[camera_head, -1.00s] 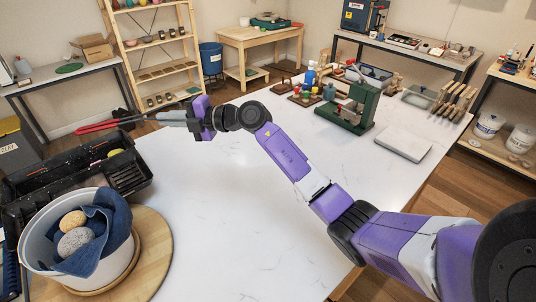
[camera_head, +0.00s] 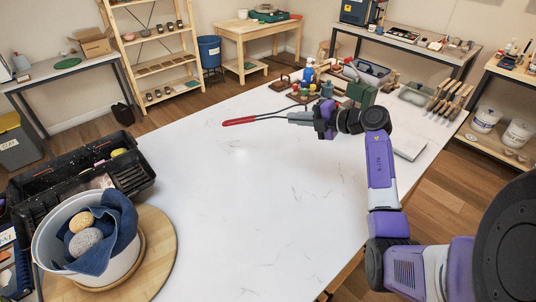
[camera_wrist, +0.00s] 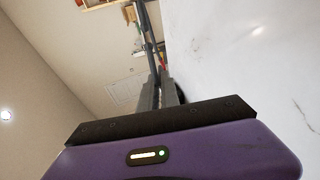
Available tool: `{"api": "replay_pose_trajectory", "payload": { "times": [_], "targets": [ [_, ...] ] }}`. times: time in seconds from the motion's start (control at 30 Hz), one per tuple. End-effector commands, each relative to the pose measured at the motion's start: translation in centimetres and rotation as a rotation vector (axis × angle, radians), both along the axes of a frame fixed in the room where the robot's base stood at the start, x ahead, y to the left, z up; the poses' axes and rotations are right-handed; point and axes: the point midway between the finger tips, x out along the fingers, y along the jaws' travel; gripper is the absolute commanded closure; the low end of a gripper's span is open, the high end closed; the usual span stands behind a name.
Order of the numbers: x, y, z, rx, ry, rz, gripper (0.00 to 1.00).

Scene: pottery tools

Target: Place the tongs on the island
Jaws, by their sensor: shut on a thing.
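The tongs (camera_head: 240,121) have red-tipped handles and dark metal arms. My gripper (camera_head: 298,118) is shut on them and holds them level, red ends pointing left, over the far part of the island. The island (camera_head: 225,190) has a white marble top with a wide bare middle. In the wrist view, the tongs (camera_wrist: 151,40) run up from between the gripper fingers (camera_wrist: 160,88), beside the white top (camera_wrist: 245,60). How high they are above the surface is hard to tell.
Paint bottles, a green press (camera_head: 362,92) and wooden-handled tools (camera_head: 450,95) crowd the far right.

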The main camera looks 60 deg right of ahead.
Motion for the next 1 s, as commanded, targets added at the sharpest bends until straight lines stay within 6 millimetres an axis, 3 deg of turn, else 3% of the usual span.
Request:
{"api": "replay_pose_trajectory", "payload": {
  "times": [0.33, 0.7, 1.0],
  "targets": [
    [-0.1, 0.8, -2.0, -0.015, 0.058, 0.037, 1.0],
    [-0.1, 0.8, -7.2, -0.017, 0.056, 0.036, 1.0],
    [-0.1, 0.8, -9.7, -0.015, 0.056, 0.035, 1.0]
  ]
}}
